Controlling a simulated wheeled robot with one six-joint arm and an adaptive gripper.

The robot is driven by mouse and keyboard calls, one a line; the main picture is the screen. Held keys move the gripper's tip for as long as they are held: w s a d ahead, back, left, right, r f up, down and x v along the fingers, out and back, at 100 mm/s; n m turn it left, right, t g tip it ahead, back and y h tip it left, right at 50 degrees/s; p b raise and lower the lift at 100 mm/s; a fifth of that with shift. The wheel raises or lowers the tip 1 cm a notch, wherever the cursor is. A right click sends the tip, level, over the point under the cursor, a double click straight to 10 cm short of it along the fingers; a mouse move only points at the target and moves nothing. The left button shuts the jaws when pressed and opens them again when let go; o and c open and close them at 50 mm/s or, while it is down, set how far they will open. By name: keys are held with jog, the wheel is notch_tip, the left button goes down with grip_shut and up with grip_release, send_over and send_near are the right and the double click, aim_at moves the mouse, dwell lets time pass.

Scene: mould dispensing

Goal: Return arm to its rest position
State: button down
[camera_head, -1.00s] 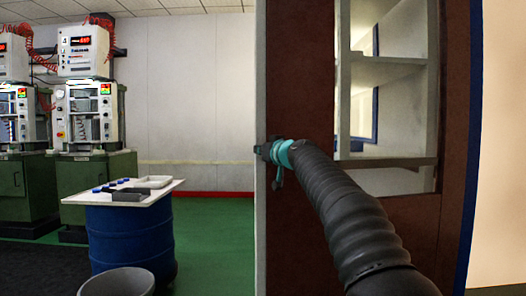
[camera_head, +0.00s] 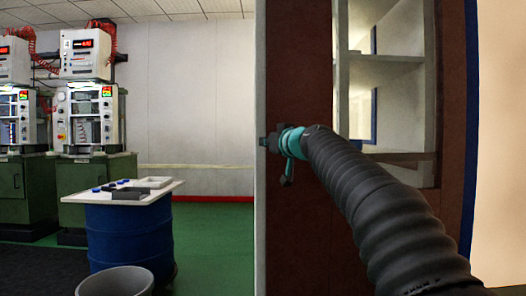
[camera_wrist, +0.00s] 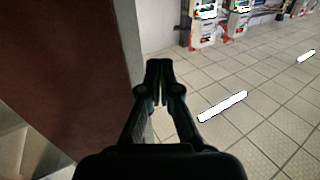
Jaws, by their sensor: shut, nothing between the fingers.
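My arm (camera_head: 385,215), dark and ribbed with a teal band near the wrist, reaches from the lower right toward the middle of the head view. My gripper (camera_head: 264,141) is at its far end, in front of the pale edge of a brown panel. In the wrist view my gripper (camera_wrist: 158,68) is shut, its two dark fingers together with nothing between them. The fingertips appear beside the panel's pale edge; I cannot tell whether they touch it.
The brown panel (camera_head: 298,225) with a shelved opening (camera_head: 385,95) fills the right. A blue drum (camera_head: 130,238) bears a white top with small items; a grey bin (camera_head: 115,281) stands in front. Green machines (camera_head: 95,185) stand at left. Green floor (camera_head: 215,235) is clear.

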jog(key=shift+s+d+b, duration=0.2)
jog(key=shift+s, duration=0.6)
jog(key=shift+s+d+b, duration=0.2)
jog(key=shift+s+b, duration=0.05)
jog(key=shift+s, duration=0.6)
jog(key=shift+s+d+b, duration=0.2)
jog(key=shift+s, duration=0.6)
jog(key=s+d+f+m+g+h, duration=0.1)
jog(key=s+f+m+g+h, duration=0.15)
jog(key=f, duration=0.85)
jog(key=s+d+f+m+g+h, duration=0.15)
jog(key=s+f+g, duration=0.25)
jog(key=f, duration=0.7)
jog(key=s+d+f+g+h+p, duration=0.1)
jog(key=s+d+f, duration=0.4)
jog(key=s, duration=0.6)
jog(key=s+d+f+m+g+h+p, duration=0.1)
jog(key=s+d+f, duration=0.4)
jog(key=s, duration=0.6)
jog(key=s+d+f+m+g+h+p, duration=0.1)
jog(key=s+d+f+h+p, duration=0.1)
jog(key=s+d+f, duration=0.3)
jog(key=s+f+h, duration=0.1)
jog(key=s+f, duration=0.2)
jog(key=s, duration=0.4)
jog(key=shift+f, duration=0.25)
